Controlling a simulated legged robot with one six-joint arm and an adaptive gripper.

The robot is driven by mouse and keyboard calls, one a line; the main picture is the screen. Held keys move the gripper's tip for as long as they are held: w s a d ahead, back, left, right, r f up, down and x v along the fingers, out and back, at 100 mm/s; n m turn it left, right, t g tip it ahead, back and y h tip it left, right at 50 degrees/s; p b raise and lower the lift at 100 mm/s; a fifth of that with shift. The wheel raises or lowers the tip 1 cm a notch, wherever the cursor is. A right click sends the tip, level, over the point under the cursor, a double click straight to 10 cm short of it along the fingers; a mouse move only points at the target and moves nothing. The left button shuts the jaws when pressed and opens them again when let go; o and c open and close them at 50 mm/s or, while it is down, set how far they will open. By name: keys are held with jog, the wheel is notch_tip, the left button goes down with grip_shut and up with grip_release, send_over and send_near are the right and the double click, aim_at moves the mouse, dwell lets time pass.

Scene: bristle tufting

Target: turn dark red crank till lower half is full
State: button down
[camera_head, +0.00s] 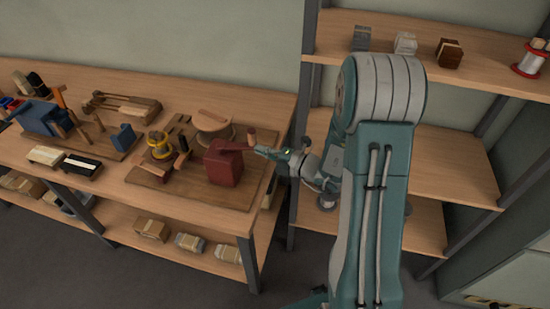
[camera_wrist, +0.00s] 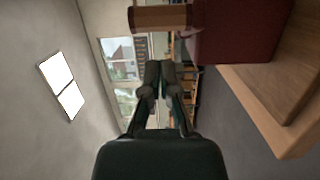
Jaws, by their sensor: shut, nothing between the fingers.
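The dark red crank box (camera_head: 224,165) stands on a wooden board (camera_head: 150,176) near the right end of the workbench. A dark red crank arm (camera_head: 232,146) lies across its top, with a brown handle (camera_head: 251,137) upright at its right end. My gripper (camera_head: 262,151) is shut and empty, just to the right of the box and below the handle. In the wrist view my gripper (camera_wrist: 166,66) has its fingertips together, close to the brown handle (camera_wrist: 160,18) and the red box (camera_wrist: 240,32). Whether the fingertips touch the handle I cannot tell.
A round wooden piece (camera_head: 213,123) stands behind the box, and a yellow spool (camera_head: 160,144) sits to its left. A blue machine (camera_head: 40,117) stands farther left. Shelves (camera_head: 455,165) rise at the right, with a red-rimmed spool (camera_head: 531,58) on top.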

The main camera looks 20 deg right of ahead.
jog(key=shift+w, duration=1.2)
jog(key=w, duration=0.1)
jog(key=w+d, duration=0.1)
jog(key=shift+w+d, duration=0.2)
jog(key=shift+w, duration=0.1)
